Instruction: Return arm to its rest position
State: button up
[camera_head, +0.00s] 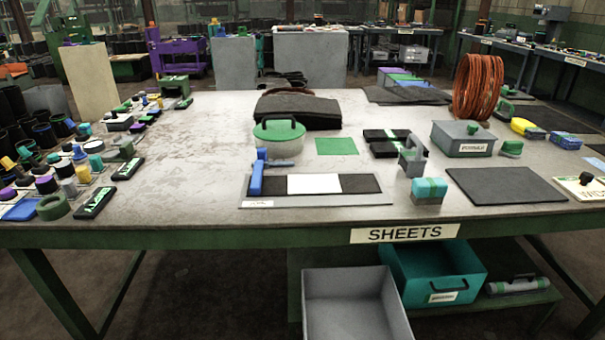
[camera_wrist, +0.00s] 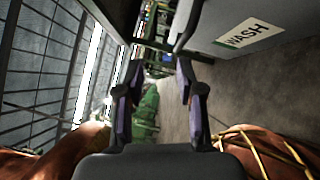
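My gripper (camera_wrist: 160,100) shows in the wrist view with its two dark fingers apart and nothing between them. The fingers carry purple-grey pads. The wrist view is turned on its side and looks along a floor aisle, away from any tabletop. Neither my arm nor my gripper shows in the head view, so the arm's full pose is hidden.
The head view shows a work table (camera_head: 200,150) marked SHEETS, bearing a green-lidded pot (camera_head: 279,138), a grey box (camera_head: 462,139) and an orange hose coil (camera_head: 478,88). Bins stand below. In the wrist view, a WASH sign (camera_wrist: 250,32) and reddish-brown bundles (camera_wrist: 265,150) are close.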

jog(key=a+r+n+g+h+p, duration=0.1)
jog(key=a+r+n+g+p, duration=0.3)
jog(key=r+n, duration=0.5)
jog(key=a+r+n+g+p, duration=0.3)
jog(key=r+n+g, duration=0.4)
jog(key=r, duration=0.4)
jog(key=a+r+n+g+h+p, duration=0.1)
jog(key=a+r+n+g+p, duration=0.3)
jog(key=r+n, duration=0.5)
jog(key=s+d+r+n+h+p, duration=0.1)
jog(key=s+r+n+h+p, duration=0.3)
jog(key=r, duration=0.5)
jog(key=s+r+n+h+p, duration=0.4)
jog(key=r+n+h+p, duration=0.1)
jog(key=r, duration=0.4)
jog(key=s+d+r+n+t+h+p, duration=0.1)
jog(key=s+r+n+h+p, duration=0.3)
jog(key=r, duration=0.5)
jog(key=s+n, duration=0.1)
jog(key=n, duration=0.1)
jog(key=shift+d+r+n+p, duration=0.15)
jog(key=shift+d+n+p, duration=0.15)
jog(key=shift+d, duration=0.1)
